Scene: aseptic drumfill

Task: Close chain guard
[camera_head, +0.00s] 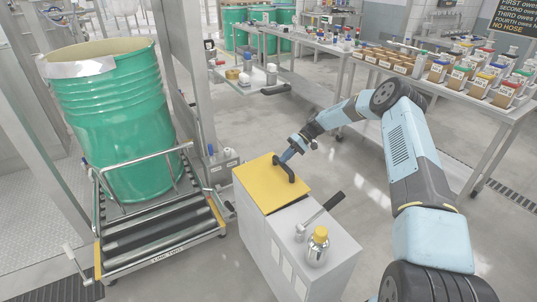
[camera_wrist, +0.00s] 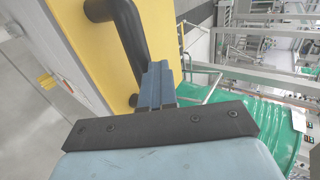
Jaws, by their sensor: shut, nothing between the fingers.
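A yellow panel (camera_head: 257,181), which I take to be the chain guard, lies over the far part of a grey cabinet's top (camera_head: 322,222). It looks roughly flat; I cannot tell whether it sits fully down. A black bar handle (camera_head: 289,175) stands on it. In the wrist view the yellow panel (camera_wrist: 88,52) and the black handle (camera_wrist: 131,38) fill the upper left. My gripper (camera_head: 284,158) is at the handle. In the wrist view its fingers (camera_wrist: 160,84) are shut and empty, beside one end of the handle. I cannot tell whether they touch it.
On the cabinet's near part are a yellow-capped bottle (camera_head: 318,246) and a dark-handled tool (camera_head: 320,215). A green drum (camera_head: 118,122) stands on a roller conveyor (camera_head: 160,241) at left. A long table with bottles and boxes (camera_head: 440,80) runs behind my arm. Floor right of the cabinet is clear.

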